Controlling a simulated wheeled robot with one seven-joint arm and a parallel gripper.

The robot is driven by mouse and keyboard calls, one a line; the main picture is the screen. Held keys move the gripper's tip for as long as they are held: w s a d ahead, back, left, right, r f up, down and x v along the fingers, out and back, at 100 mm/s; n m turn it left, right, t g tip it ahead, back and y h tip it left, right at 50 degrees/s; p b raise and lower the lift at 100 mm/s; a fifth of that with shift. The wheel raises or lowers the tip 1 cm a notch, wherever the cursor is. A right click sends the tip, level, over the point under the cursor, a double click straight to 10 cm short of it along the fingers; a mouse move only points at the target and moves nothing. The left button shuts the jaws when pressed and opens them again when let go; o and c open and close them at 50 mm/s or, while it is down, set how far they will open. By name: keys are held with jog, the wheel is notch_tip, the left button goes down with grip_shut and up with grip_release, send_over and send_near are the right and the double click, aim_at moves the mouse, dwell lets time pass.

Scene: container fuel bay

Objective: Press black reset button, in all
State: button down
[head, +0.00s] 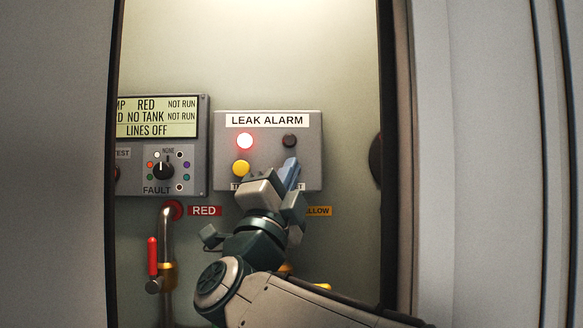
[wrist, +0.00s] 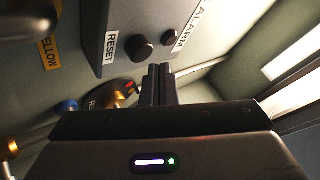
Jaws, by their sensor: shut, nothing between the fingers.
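The grey LEAK ALARM box (head: 222,150) is on the back wall in the head view. It has a lit red lamp (head: 245,141), a dark unlit lamp (head: 289,141) and a yellow button (head: 241,168). My gripper (head: 290,168) is in front of the box's lower right, covering the reset button there and part of its label. In the wrist view the black reset button (wrist: 138,48) shows beside the RESET label (wrist: 112,48). My gripper's fingers (wrist: 160,68) are together and empty, just below and right of the button in that picture. I cannot tell the depth gap.
A panel with a display (head: 157,117) and a FAULT knob (head: 163,171) is left of the box. A pipe (head: 167,225) with a red-handled valve (head: 152,256) is below it. The opening's side edges (head: 392,120) bound the space. A dark round dial (wrist: 113,92) lies near my fingers.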

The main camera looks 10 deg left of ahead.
jog(key=shift+h, duration=0.3)
jog(key=shift+w+a+f+b, duration=0.1)
jog(key=shift+w+b, duration=0.2)
jog(key=shift+w, duration=0.15)
jog(key=shift+w+a, duration=0.1)
jog(key=shift+w, duration=0.3)
dwell(0.7)
dwell(0.3)
jog(key=shift+s+d+b, duration=0.25)
jog(key=shift+s+b, duration=0.5)
jog(key=shift+s, duration=0.1)
